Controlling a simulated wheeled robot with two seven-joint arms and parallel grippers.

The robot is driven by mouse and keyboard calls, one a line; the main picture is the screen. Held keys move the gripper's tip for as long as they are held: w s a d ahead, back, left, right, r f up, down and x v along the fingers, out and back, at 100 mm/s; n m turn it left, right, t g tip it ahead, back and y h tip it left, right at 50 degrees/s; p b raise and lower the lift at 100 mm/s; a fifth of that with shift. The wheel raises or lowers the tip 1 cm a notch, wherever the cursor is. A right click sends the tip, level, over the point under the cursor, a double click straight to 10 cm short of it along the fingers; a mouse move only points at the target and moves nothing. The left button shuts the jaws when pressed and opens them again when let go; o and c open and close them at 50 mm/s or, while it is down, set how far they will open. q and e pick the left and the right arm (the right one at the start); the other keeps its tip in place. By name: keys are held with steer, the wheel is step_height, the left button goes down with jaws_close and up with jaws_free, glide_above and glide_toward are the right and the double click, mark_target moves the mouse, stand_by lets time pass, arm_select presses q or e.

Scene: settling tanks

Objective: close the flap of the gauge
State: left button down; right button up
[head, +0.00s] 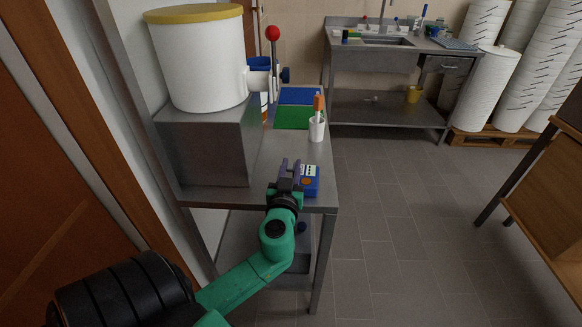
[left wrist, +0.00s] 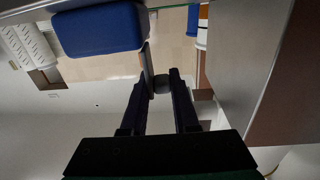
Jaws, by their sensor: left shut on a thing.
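The gauge (head: 310,183) is a small blue box with a pale label and an orange spot, near the front right corner of the steel bench. Its blue body (left wrist: 98,28) fills the upper left of the left wrist view. A thin dark plate (left wrist: 147,66), apparently its flap, stands out from the edge of the body, so the flap looks open. My left gripper (head: 290,165) is just left of the gauge. In the left wrist view its fingers (left wrist: 160,82) are shut on a small dark grey part beside the plate, apparently the flap's grip. My right gripper is out of view.
A steel block (head: 205,145) carries a white tank (head: 200,65) with a red-knobbed lever (head: 273,60), left of the gauge. A white cup (head: 317,130) with an orange-topped item stands behind the gauge, near green and blue mats (head: 293,117). The floor to the right is clear.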

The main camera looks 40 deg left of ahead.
arm_select(q)
steer(key=shift+w+d+m, duration=0.1)
steer(key=shift+m, duration=0.2)
steer(key=shift+w+d+m+b, duration=0.15)
steer(key=shift+d+m+b, duration=0.15)
steer(key=shift+m, duration=0.3)
steer(key=shift+w+d+m+b, duration=0.15)
steer(key=shift+m+b, duration=0.1)
steer(key=shift+m, duration=0.35)
steer(key=shift+w+d+m, duration=0.2)
steer(key=shift+d+m, duration=0.1)
steer(key=shift+m, duration=0.65)
steer(key=shift+w+d+m, duration=0.2)
steer(key=shift+d+m, duration=0.1)
steer(key=shift+m, duration=0.65)
steer(key=c, duration=0.8)
jaws_free()
steer(key=shift+o, duration=0.2)
